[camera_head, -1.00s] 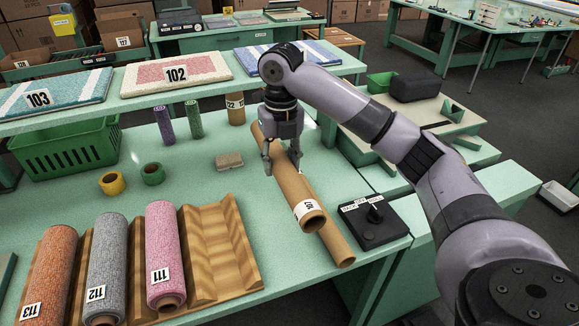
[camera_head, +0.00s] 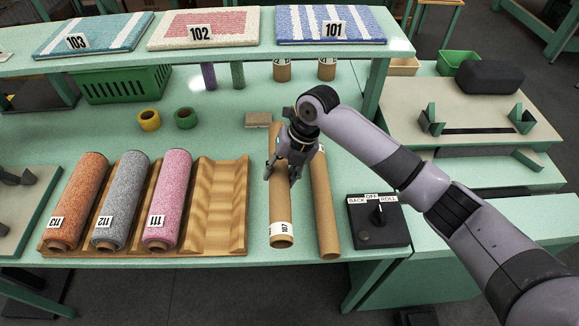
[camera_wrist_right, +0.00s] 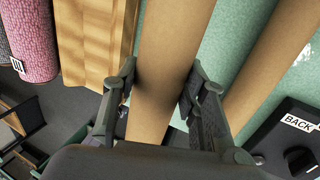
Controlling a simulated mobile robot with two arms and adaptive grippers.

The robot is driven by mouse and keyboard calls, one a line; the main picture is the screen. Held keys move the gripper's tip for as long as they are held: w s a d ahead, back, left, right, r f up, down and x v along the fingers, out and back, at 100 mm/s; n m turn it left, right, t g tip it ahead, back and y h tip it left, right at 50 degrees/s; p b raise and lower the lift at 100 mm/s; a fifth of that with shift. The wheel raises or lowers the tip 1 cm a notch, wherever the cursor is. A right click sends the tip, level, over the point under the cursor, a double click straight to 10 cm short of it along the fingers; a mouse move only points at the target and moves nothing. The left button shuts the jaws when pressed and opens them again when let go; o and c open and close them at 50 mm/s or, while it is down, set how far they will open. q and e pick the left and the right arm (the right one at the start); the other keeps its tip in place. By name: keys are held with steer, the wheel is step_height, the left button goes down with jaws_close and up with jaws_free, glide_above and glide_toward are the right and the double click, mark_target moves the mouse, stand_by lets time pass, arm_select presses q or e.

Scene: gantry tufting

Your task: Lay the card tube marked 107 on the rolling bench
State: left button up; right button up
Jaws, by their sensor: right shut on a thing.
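A brown card tube (camera_head: 281,215) with a white label near its front end lies lengthwise over the green table. The label is too small to read surely. My right gripper (camera_head: 283,175) is shut on this tube from above, a finger on each side. The wrist view shows the tube (camera_wrist_right: 165,70) between the fingertips (camera_wrist_right: 158,95). I cannot tell whether the tube touches the table. A second, thinner card tube (camera_head: 325,215) lies just to its right, apart from it. A bench with a beige top (camera_head: 415,105) and V-shaped rests stands at the right.
A wavy wooden rack (camera_head: 222,205) with orange, grey and pink rolls stands left of the tube. A black BACK/OFF/ROLL switch box (camera_head: 377,228) is on the right. Behind are a grey block (camera_head: 258,119), tape rolls (camera_head: 186,118) and a shelf (camera_head: 270,52) with rugs.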

steer(key=shift+f, duration=0.6)
steer(key=f+b, duration=0.3)
steer(key=shift+d+f, duration=0.15)
steer(key=shift+d, duration=0.1)
steer(key=shift+f+b, duration=0.3)
steer(key=shift+f, duration=0.4)
steer(key=shift+w+f+b, duration=0.1)
steer(key=shift+f+b, duration=0.2)
steer(key=shift+b, duration=0.05)
arm_select(q)
steer(key=f, duration=0.1)
steer(key=w+d+f, duration=0.1)
steer(key=f, duration=0.2)
steer(key=shift+w+d+f, duration=0.15)
steer(key=shift+d+f, duration=0.15)
steer(key=shift+d, duration=0.05)
steer(key=shift+a, duration=0.1)
arm_select(e)
steer(key=o, duration=1.3)
